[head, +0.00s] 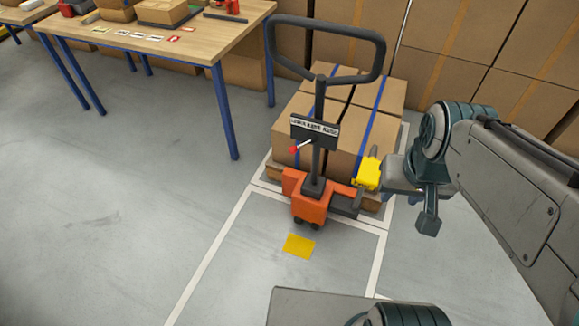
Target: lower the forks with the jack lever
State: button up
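The pallet jack has an orange body (308,201) and a dark upright handle (318,105) with a loop grip at the top. The jack lever (302,145), a short pale rod with a red knob at its left end, sticks out below the label plate on the handle. My gripper (365,171), yellow at its end, is to the right of the handle, lower than the lever and apart from it. Its fingertips are too small to tell open from shut. The forks are hidden under the loaded pallet (370,203), so their height cannot be seen.
Cartons (378,125) with blue straps stand on the pallet behind the jack. Stacked cartons (490,50) line the back. A wooden table (180,48) with blue legs stands at upper left. A yellow floor patch (299,246) lies in front of the jack. The left floor is clear.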

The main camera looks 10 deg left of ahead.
aim_at(292, 150)
jog(key=u, duration=0.2)
jog(key=k, duration=1.15)
jog(key=z, duration=0.85)
jog(key=i, duration=0.45)
